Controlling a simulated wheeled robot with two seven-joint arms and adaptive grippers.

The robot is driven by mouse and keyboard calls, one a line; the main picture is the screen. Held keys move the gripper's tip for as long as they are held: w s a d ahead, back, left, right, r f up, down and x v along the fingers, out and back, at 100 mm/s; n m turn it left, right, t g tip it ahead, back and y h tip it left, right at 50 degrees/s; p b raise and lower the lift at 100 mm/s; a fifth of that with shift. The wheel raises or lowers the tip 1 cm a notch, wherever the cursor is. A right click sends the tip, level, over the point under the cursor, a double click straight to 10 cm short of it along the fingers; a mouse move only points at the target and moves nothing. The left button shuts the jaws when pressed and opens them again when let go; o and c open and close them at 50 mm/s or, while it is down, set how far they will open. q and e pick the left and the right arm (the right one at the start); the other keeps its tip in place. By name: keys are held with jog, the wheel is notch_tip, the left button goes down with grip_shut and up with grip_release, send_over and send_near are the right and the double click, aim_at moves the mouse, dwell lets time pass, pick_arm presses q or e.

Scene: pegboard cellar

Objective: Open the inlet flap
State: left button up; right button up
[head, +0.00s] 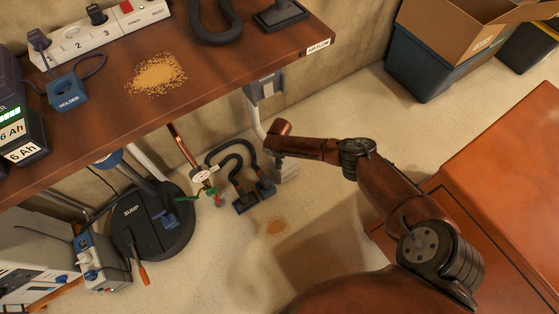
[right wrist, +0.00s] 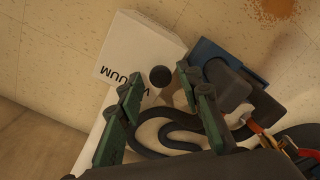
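A white box marked VACUUM (right wrist: 138,52) shows in the right wrist view, with a dark round disc (right wrist: 160,76) on its face. I cannot tell whether this disc is the inlet flap or an opening. My right gripper (right wrist: 165,86) is open, its two green fingers apart on either side of the disc. Nothing is held between them. Contact with the box cannot be made out. In the head view my right arm reaches under the bench, and its wrist hides most of a pale box (head: 289,173) there. My left gripper is not in view.
Black hoses (head: 231,160) lie just left of my right wrist, with a blue-based block (right wrist: 232,80) close by. A wooden bench (head: 215,75) overhangs, and a grey wall unit (head: 266,88) is above. Spilled dust (head: 277,227) marks open floor.

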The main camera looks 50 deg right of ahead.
grip_shut()
jog(key=shift+s+d, duration=0.1)
dwell(0.4)
